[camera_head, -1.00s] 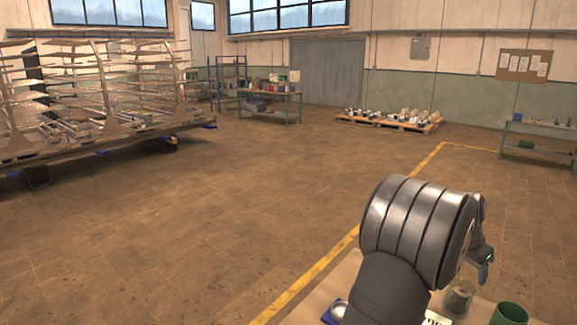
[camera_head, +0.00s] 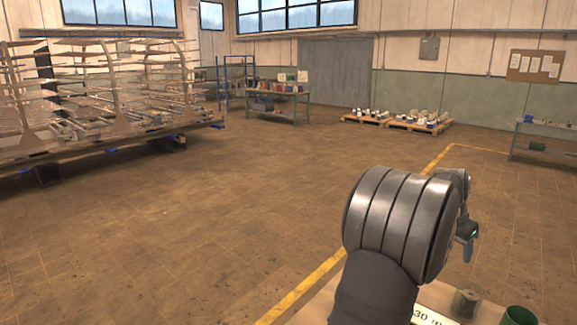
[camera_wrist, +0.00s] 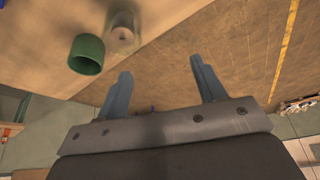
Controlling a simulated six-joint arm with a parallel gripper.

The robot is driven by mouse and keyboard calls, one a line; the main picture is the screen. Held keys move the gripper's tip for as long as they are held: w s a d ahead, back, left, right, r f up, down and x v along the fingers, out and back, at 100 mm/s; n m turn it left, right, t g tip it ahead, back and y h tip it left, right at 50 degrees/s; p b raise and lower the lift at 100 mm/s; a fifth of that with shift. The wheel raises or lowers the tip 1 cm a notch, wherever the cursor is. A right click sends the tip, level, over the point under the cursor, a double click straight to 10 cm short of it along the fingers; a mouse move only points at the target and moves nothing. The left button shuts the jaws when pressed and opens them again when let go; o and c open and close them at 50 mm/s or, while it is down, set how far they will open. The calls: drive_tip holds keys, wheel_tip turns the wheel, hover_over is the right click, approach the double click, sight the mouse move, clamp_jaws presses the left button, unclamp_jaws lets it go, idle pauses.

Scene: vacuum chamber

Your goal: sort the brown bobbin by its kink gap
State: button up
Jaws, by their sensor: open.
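I cannot make out the brown bobbin for sure. A clear, brownish cylindrical vessel (camera_head: 466,303) stands on the bench at the bottom right of the head view, with something brown in or behind it. It also shows in the wrist view (camera_wrist: 122,36), with a small dark spot inside. A green cup (camera_head: 519,316) stands to its right; the wrist view shows its open mouth (camera_wrist: 87,53). My gripper (camera_wrist: 160,68) is open, with nothing between its fingers. In the head view, its finger end (camera_head: 467,240) hangs above the bench, apart from both vessels.
A white label reading "30 T" (camera_head: 430,317) lies on the bench (camera_head: 323,303), partly cut off. My arm hides much of the bench. A yellow line (camera_head: 310,283) runs along the floor; racks (camera_head: 95,95), a table (camera_head: 275,95) and pallets (camera_head: 400,119) are far off.

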drive_tip(key=w+a+f+n+t+y, duration=0.1)
drive_tip(key=w+a+f+n, duration=0.2)
drive_tip(key=a, duration=0.6)
drive_tip(key=w+a+f+n, duration=0.2)
drive_tip(key=w+a+f, duration=0.15)
drive_tip(key=a, duration=0.65)
drive_tip(key=w+a+f+n+t+y, duration=0.1)
drive_tip(key=w+a+f+n, duration=0.2)
drive_tip(key=a, duration=0.6)
drive_tip(key=s+a+f+n+y, duration=0.1)
drive_tip(key=a+f+n, duration=0.2)
drive_tip(key=a+f, duration=0.55)
drive_tip(key=s+a+f+n+y, duration=0.1)
drive_tip(key=a+f+n, duration=0.1)
drive_tip(key=a+f, duration=0.65)
wheel_tip(320, 180, up, 9)
drive_tip(key=w+d+m, duration=0.1)
drive_tip(key=shift+w+m+t+h, duration=0.3)
drive_tip(key=shift+w, duration=0.05)
drive_tip(key=shift+f, duration=0.1)
drive_tip(key=s+a+f+n, duration=0.1)
drive_tip(key=a+f+n, duration=0.15)
drive_tip(key=f, duration=0.25)
drive_tip(key=w+d+r+m+h, duration=0.1)
drive_tip(key=d+r+m, duration=0.3)
drive_tip(key=d+r, duration=0.5)
drive_tip(key=shift+w+d+r, duration=0.15)
drive_tip(key=shift+w+r, duration=0.1)
drive_tip(key=shift+w, duration=0.5)
